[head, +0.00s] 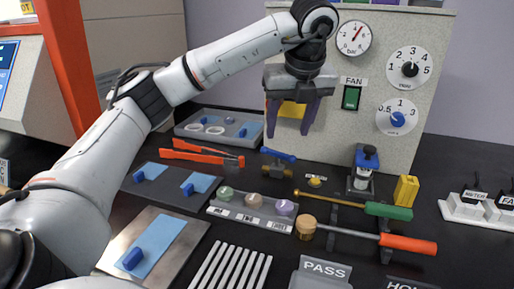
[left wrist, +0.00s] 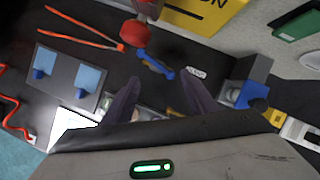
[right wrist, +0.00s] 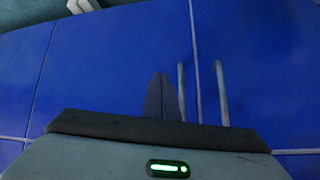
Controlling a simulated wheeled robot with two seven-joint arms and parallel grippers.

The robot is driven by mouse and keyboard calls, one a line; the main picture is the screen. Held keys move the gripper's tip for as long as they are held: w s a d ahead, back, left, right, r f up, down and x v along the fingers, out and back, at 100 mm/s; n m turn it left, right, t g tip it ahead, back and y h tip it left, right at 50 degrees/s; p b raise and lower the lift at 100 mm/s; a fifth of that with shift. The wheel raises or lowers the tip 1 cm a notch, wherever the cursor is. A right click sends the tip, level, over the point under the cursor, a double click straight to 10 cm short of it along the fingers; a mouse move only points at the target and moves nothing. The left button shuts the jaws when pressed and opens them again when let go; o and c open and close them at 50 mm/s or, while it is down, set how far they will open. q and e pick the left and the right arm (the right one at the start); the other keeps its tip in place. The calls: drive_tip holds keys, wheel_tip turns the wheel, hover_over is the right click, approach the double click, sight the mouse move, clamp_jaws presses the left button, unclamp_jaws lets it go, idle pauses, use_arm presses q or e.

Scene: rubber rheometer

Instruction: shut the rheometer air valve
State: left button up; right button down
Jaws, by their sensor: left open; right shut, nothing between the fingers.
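The air valve (head: 278,155) has a blue lever handle on a brass-coloured body and stands on the black bench in front of the rheometer. Its lever lies roughly crosswise in the head view. The blue lever also shows in the left wrist view (left wrist: 154,64), just beyond the fingertips and between their lines. My left gripper (head: 289,130) is open, pointing down above the valve and apart from it. My right gripper (right wrist: 160,76) is shut and empty over a blue surface, away from the bench; it is not visible in the head view.
The rheometer (head: 365,115) with dials and a green fan switch (head: 351,98) stands behind. Red tongs (head: 202,153) lie left of the valve. A sample tray (head: 222,212), a green-handled tool (head: 388,211) and a blue-topped device (head: 365,165) stand close around.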

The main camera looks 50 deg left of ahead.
sight(280, 153)
use_arm(q)
drive_tip(key=x, duration=0.3)
drive_tip(key=b+x, duration=0.1)
drive_tip(key=x, duration=0.6)
drive_tip(key=shift+s+a, duration=0.2)
drive_tip(key=shift+s, duration=0.05)
drive_tip(key=shift+c, duration=0.5)
